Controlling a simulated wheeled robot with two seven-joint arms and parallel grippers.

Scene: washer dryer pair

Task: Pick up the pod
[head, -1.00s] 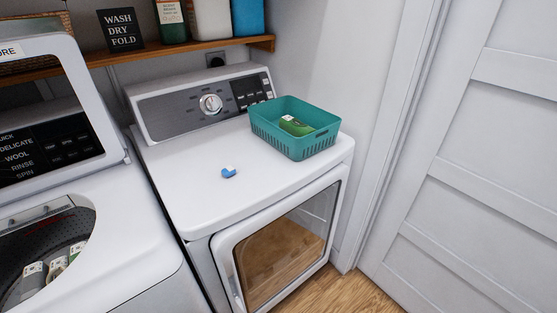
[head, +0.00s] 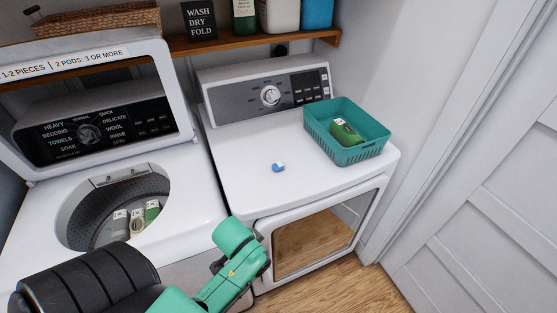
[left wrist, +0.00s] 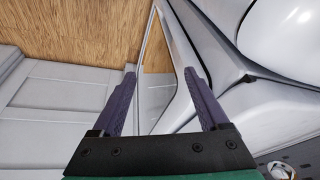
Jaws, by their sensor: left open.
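The pod (head: 278,167) is a small blue and white piece lying on the white top of the dryer (head: 240,180), left of the teal basket. My left arm comes in from the bottom left of the head view, in front of the machines, apart from the pod. Its fingers are hard to make out there. In the left wrist view my left gripper (left wrist: 158,85) is open, with two dark fingers apart and nothing between them. The pod is not visible in that view. My right gripper is not in view.
A teal basket (head: 320,138) holding a green item (head: 345,132) stands on the dryer's right side. The washer (head: 195,215) at left has its lid up, with several items in its drum. A wooden shelf (head: 215,42) runs behind. A white door (head: 480,200) stands at right.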

